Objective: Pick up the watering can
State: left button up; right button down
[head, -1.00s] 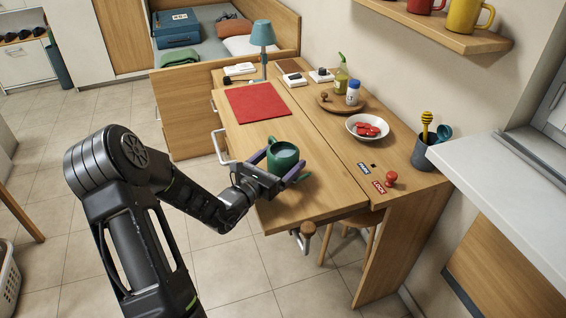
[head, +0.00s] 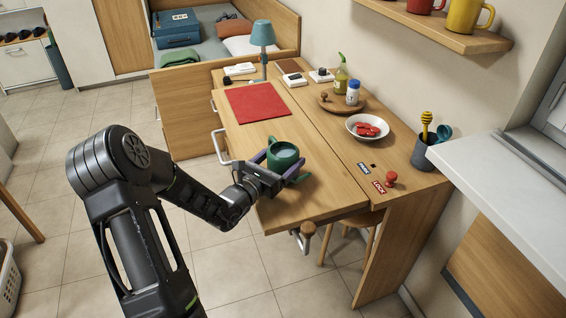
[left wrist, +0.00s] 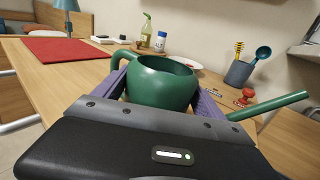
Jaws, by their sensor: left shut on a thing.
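The green watering can (head: 282,155) is upright at the front part of the wooden desk (head: 325,200). My left gripper (head: 277,169) comes in from the left and is shut on the can's body, with a purple finger on each side. In the left wrist view the can (left wrist: 160,84) sits between the fingers, its open top facing up, its handle at the left and its long spout pointing right. I cannot tell whether its base touches the desk. My right gripper is not in view.
A red mat (head: 258,103) lies behind the can. A white bowl (head: 367,127) with red things, a red knob (head: 391,178) and a grey cup with utensils (head: 423,153) stand to the right. A blue lamp (head: 262,40) stands at the back.

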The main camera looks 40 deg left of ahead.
pick_arm(q)
jog(key=c, duration=1.2)
jog(key=shift+r, duration=0.1)
notch_tip(320, 180, up, 10)
jog(key=shift+p, duration=0.65)
